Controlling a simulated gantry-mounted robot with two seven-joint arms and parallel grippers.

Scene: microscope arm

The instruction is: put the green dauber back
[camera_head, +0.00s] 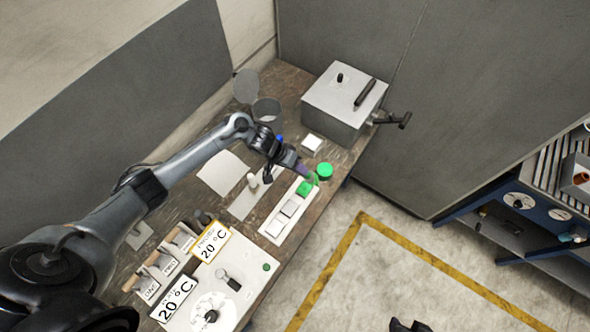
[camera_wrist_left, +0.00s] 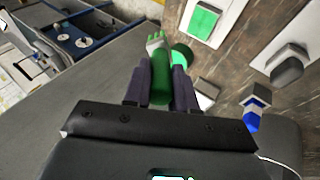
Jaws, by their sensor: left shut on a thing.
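My left gripper (camera_head: 307,173) is shut on the green dauber. In the left wrist view the dauber (camera_wrist_left: 160,75) stands out between the two dark fingers (camera_wrist_left: 160,88), with a pale green tip at its far end. In the head view only a little green of the dauber (camera_head: 313,179) shows at the fingertips. A round green pot (camera_head: 324,170) sits close beside the gripper; it is partly behind the dauber in the wrist view (camera_wrist_left: 181,54). A dark shape at the bottom edge may be my right gripper (camera_head: 408,326).
A grey metal box (camera_head: 335,110) with a side handle stands at the back of the bench. A white block (camera_head: 311,143) and a blue-topped item (camera_wrist_left: 254,108) are near the gripper. The floor right of the bench is clear.

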